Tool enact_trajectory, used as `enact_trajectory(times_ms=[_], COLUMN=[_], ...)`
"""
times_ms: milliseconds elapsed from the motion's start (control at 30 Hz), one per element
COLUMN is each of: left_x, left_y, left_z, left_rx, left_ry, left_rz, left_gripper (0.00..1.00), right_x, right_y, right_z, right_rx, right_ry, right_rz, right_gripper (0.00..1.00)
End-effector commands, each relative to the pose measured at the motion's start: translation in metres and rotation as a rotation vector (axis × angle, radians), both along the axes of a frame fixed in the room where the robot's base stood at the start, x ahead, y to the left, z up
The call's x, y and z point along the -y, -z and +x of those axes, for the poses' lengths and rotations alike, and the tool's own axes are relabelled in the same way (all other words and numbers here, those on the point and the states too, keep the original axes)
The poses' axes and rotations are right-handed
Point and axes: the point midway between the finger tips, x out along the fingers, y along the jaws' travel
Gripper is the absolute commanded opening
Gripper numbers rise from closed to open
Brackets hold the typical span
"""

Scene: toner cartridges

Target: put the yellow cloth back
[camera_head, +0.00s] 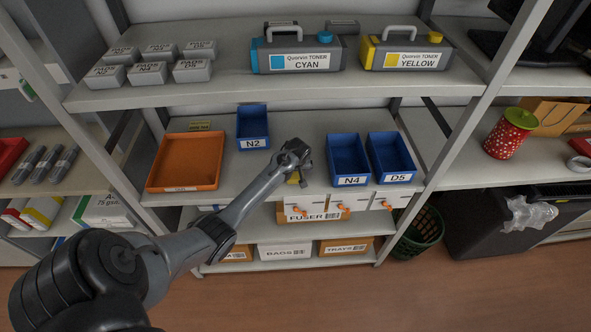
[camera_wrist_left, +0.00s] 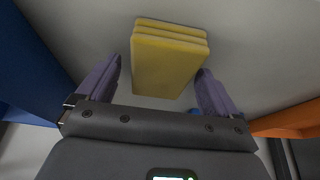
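The folded yellow cloth (camera_head: 294,179) lies on the middle shelf, between the orange tray and the N4 bin, mostly hidden behind my left gripper (camera_head: 302,168). In the left wrist view the cloth (camera_wrist_left: 168,62) shows as a stack of folded layers. My left gripper (camera_wrist_left: 158,82) is open, with one finger on each side of the cloth's near end. A gap shows between the left-hand finger and the cloth; whether the other finger touches it I cannot tell. My right gripper is not in view.
An orange tray (camera_head: 185,160) stands to the left, blue bin N2 (camera_head: 252,128) behind, and blue bins N4 (camera_head: 348,160) and D5 (camera_head: 391,157) to the right. The upper shelf holds cyan toner (camera_head: 300,54) and yellow toner (camera_head: 405,52). A fuser box (camera_head: 312,213) is below.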

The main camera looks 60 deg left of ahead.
Motion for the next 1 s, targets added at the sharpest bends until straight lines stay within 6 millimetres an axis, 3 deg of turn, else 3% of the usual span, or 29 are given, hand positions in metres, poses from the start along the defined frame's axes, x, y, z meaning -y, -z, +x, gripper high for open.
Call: enact_trajectory(times_ms=[367, 1000], left_x=[0.002, 0.036], left_y=[-0.008, -0.101], left_z=[-0.001, -0.018], left_rx=[0.000, 0.001], left_ry=[0.001, 0.000], left_rz=[0.000, 0.000], left_gripper=[0.94, 0.94], right_x=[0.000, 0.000], right_y=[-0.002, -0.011], right_z=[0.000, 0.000], right_rx=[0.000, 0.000], right_ry=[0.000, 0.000], right_rz=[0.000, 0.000], right_gripper=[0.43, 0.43])
